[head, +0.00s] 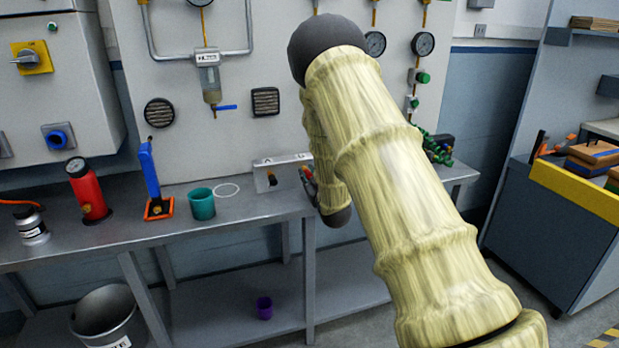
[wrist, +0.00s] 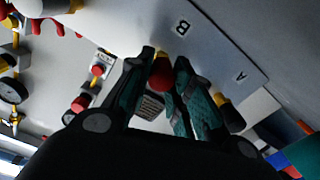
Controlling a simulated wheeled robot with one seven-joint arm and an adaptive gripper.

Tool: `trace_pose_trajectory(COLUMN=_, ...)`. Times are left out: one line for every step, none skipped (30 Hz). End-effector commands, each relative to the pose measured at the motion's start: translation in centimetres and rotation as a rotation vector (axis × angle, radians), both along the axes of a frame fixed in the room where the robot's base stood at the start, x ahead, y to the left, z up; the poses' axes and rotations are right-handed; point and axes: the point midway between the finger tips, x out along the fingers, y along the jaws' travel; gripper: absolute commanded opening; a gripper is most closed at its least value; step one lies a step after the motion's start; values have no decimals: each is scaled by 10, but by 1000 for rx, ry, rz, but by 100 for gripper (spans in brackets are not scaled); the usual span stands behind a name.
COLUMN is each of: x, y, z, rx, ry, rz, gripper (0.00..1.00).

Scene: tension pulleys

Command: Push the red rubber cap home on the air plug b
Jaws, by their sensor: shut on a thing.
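In the wrist view my gripper (wrist: 162,68) is shut on the red rubber cap (wrist: 162,78), which sits between the fingertips. A small yellow bit of air plug b (wrist: 160,51) shows just beyond the cap, by the letter B on the pale panel (wrist: 210,62). The cap is in line with the plug; how far it is on cannot be told. In the head view my gripper (head: 309,181) is at the panel box (head: 278,176), mostly hidden by my arm.
The grey bench (head: 170,231) carries a teal cup (head: 202,204), a blue upright tool (head: 150,172) and a red cylinder (head: 86,190) to the left of the box. Green coiled hose (head: 437,150) lies to the right of my arm. Gauges and pipes line the wall behind.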

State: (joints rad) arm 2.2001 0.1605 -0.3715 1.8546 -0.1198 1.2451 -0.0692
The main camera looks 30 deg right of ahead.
Motion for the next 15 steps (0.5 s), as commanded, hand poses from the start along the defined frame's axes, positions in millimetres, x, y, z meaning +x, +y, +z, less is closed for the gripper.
trace_pose_trajectory(x=1, y=0, z=0, rx=0, ry=0, rz=0, gripper=11)
trace_pose_trajectory(x=1, y=0, z=0, rx=0, ry=0, rz=0, gripper=11)
trace_pose_trajectory(x=1, y=0, z=0, rx=0, ry=0, rz=0, gripper=12)
trace_pose_trajectory(x=1, y=0, z=0, rx=0, ry=0, rz=0, gripper=12)
trace_pose_trajectory(x=1, y=0, z=0, rx=0, ry=0, rz=0, gripper=12)
trace_pose_trajectory(x=1, y=0, z=0, rx=0, ry=0, rz=0, gripper=11)
trace_pose_trajectory(x=1, y=0, z=0, rx=0, ry=0, rz=0, gripper=11)
trace_pose_trajectory(x=1, y=0, z=0, rx=0, ry=0, rz=0, gripper=11)
trace_pose_trajectory(x=1, y=0, z=0, rx=0, ry=0, rz=0, gripper=25)
trace_pose_trajectory(x=1, y=0, z=0, rx=0, ry=0, rz=0, gripper=31)
trace_pose_trajectory(x=1, y=0, z=0, rx=0, ry=0, rz=0, gripper=36)
trace_pose_trajectory(x=1, y=0, z=0, rx=0, ry=0, rz=0, gripper=43)
trace_pose_trajectory(x=1, y=0, z=0, rx=0, ry=0, rz=0, gripper=47)
trace_pose_trajectory(x=1, y=0, z=0, rx=0, ry=0, rz=0, gripper=47)
trace_pose_trajectory(x=1, y=0, z=0, rx=0, ry=0, rz=0, gripper=47)
